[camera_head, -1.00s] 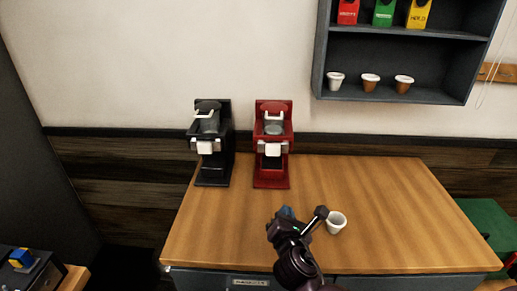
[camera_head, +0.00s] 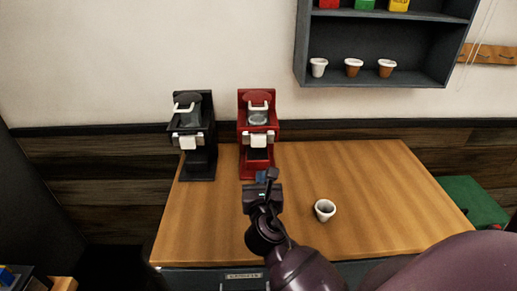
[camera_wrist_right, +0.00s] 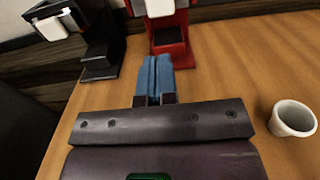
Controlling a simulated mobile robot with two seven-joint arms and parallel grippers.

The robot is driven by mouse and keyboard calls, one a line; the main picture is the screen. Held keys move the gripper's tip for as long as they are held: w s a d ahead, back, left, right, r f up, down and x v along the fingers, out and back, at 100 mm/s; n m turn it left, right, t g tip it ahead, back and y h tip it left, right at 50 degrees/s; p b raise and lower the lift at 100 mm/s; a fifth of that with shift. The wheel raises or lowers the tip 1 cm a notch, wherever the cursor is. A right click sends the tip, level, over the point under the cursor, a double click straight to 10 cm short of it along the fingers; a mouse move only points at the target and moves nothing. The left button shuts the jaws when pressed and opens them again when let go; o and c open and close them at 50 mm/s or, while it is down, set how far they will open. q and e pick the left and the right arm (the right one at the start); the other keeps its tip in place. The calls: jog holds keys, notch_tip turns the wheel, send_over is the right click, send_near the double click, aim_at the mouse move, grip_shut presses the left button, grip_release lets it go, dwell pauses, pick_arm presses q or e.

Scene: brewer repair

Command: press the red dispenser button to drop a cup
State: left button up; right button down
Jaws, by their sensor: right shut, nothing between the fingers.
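A red brewer (camera_head: 258,110) stands at the back of the wooden table, with a white block (camera_head: 258,140) on its front. A black brewer (camera_head: 190,115) stands to its left, with a similar white block. I cannot make out a separate red button on either. My right gripper (camera_head: 267,176) is shut and empty, in front of the red brewer's base. In the right wrist view its blue fingers (camera_wrist_right: 154,75) lie together, pointing at the red brewer's lower part (camera_wrist_right: 170,40). A white cup (camera_head: 325,210) stands upright on the table, right of the gripper. My left gripper is out of view.
The wooden table (camera_head: 370,180) is clear around the cup and to the right. A dark wall shelf (camera_head: 430,65) holds three small cups, with coloured packs above. A green seat or box (camera_head: 472,200) is at the right edge.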

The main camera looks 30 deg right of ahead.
aim_at(258, 144)
jog(key=p+x, duration=0.1)
jog(key=x, duration=1.2)
jog(key=shift+w, duration=0.2)
